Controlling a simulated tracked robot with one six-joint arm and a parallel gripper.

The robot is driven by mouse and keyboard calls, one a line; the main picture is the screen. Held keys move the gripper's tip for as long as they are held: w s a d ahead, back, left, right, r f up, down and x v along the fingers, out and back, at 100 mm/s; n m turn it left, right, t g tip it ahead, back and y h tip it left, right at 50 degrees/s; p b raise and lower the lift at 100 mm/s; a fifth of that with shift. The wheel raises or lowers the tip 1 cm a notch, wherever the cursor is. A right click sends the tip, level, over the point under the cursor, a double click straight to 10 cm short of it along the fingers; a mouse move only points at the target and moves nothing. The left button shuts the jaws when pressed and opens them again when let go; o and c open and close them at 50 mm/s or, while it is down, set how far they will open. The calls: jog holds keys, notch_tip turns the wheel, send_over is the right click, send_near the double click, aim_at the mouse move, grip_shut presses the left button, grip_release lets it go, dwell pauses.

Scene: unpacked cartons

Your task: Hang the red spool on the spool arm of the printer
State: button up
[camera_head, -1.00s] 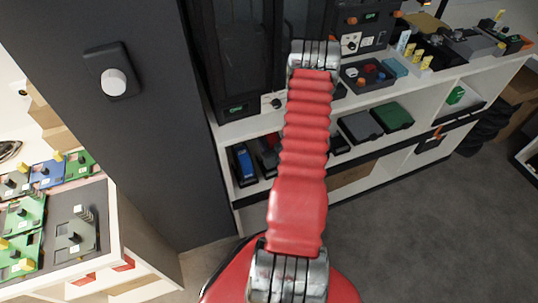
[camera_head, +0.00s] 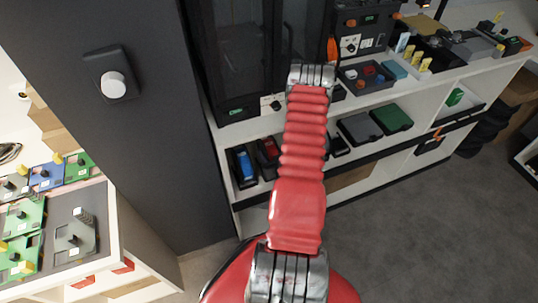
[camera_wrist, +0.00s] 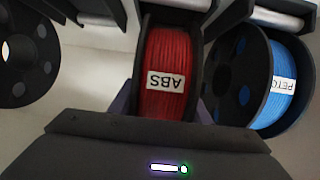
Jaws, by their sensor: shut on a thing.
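The red spool (camera_wrist: 168,65) with a white ABS label fills the middle of the wrist view, its label upside down. My gripper (camera_wrist: 164,108) is shut on it, with dark fingers at either side. Behind the red spool a grey metal cylinder shows. In the head view my gripper is hidden behind my red arm. A tall black cabinet with glass doors and a small green display (camera_head: 240,55), which looks like the printer, stands at the top. I cannot make out its spool arm.
In the wrist view a blue spool (camera_wrist: 278,85) stands close at right and a black spool (camera_wrist: 30,55) at left, with metal cylinders above. In the head view, a lower shelf (camera_head: 225,130) holds blue and red items. A dark wall panel (camera_head: 150,150) stands left; grey floor (camera_head: 430,230) is clear.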

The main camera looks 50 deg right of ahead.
jog(key=shift+f, duration=0.4)
jog(key=shift+f, duration=0.2)
jog(key=o, duration=1.5)
jog(key=shift+c, duration=0.2)
jog(key=v, duration=1.3)
jog(key=shift+s+r, duration=0.3)
jog(key=shift+a, duration=0.1)
